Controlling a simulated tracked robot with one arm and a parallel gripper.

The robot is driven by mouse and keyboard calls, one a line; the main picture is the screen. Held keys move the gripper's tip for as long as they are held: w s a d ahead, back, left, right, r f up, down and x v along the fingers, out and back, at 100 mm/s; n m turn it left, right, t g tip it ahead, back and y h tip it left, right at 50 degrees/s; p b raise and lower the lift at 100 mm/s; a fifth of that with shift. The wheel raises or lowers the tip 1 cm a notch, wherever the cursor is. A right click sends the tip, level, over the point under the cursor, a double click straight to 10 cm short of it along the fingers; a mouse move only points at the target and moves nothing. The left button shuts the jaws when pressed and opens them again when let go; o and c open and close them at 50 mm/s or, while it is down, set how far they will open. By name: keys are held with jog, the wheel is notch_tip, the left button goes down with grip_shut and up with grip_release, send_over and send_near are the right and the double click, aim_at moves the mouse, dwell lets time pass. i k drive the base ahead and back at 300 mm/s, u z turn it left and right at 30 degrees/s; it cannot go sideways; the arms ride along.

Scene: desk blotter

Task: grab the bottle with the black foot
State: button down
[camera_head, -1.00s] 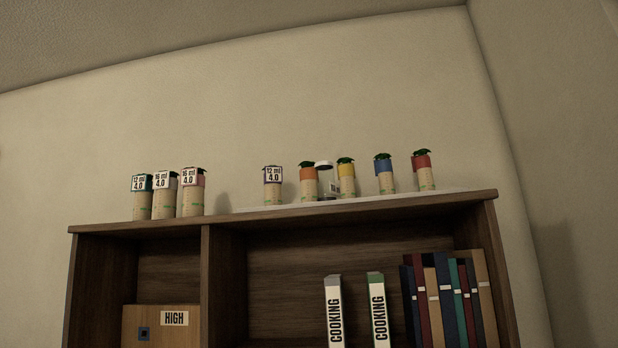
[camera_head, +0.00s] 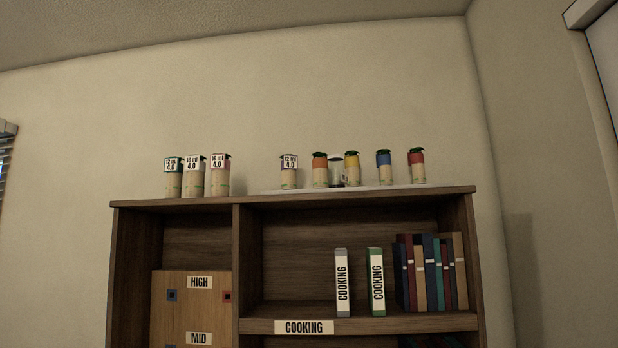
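Several small bottles stand upright along the top of a dark wooden shelf unit. Three labelled ones stand at the left: a green-topped bottle (camera_head: 173,178), a white-topped bottle (camera_head: 193,176) and a pink-topped bottle (camera_head: 219,175). On a pale mat (camera_head: 405,187) stand another labelled bottle (camera_head: 288,172), an orange-topped bottle (camera_head: 320,170), a yellow-topped bottle (camera_head: 352,169), a blue-topped bottle (camera_head: 384,168) and a red-topped bottle (camera_head: 416,166). Their lower parts look tan; I can make out no black foot at this size. My gripper is not in view.
The shelf unit (camera_head: 350,198) holds two COOKING binders (camera_head: 376,283), a row of books (camera_head: 430,272) and HIGH and MID drawers (camera_head: 173,313). A wall rises behind.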

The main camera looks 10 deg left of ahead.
aim_at(337, 176)
jog(key=u, duration=0.1)
jog(key=i, duration=1)
jog(key=z, duration=0.1)
